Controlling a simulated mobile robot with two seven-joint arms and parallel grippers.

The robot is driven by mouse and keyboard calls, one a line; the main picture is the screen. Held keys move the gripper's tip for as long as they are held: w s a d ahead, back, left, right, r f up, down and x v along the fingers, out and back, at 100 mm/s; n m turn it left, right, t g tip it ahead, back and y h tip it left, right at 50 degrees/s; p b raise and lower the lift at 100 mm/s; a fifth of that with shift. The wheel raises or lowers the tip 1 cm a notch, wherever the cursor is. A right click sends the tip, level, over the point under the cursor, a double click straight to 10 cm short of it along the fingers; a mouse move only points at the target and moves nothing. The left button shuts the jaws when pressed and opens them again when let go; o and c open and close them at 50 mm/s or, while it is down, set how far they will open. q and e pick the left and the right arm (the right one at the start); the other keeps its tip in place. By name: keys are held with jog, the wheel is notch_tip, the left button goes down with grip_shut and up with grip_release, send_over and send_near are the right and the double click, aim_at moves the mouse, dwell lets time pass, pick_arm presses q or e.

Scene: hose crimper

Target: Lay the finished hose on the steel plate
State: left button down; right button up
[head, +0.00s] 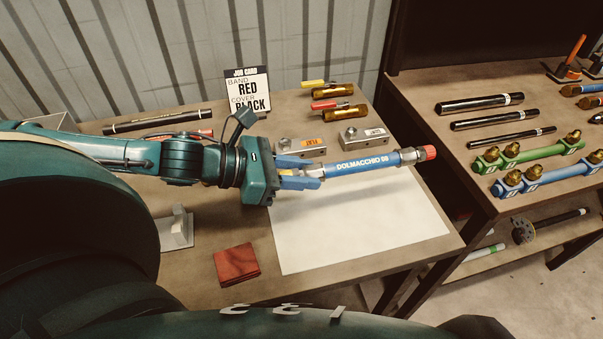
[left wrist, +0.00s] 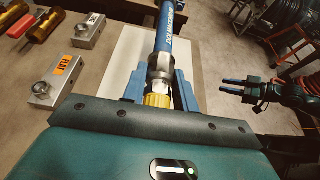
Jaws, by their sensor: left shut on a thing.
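The finished hose (head: 365,163) is blue with white lettering and has a red end at its far right. My left gripper (head: 308,174) is shut on its left end, where the left wrist view shows a metal ferrule and a yellow fitting (left wrist: 157,95) between the fingers. The hose lies level and points right over the back part of the pale steel plate (head: 350,235); a shadow shows beneath it, so it appears held above the plate. In the left wrist view my right gripper (left wrist: 232,88) is at the right, away from the hose; its opening is unclear.
Two metal blocks (head: 363,137) stand just behind the plate, with brass-bodied tools (head: 335,114) and a job card (head: 247,92) farther back. A red cloth (head: 236,264) lies left of the plate. A second table (head: 440,128) with dark and green hoses stands right.

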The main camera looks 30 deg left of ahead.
pick_arm(q)
jog(key=shift+d+r, duration=0.1)
pick_arm(e)
jog(key=shift+d+r, duration=0.1)
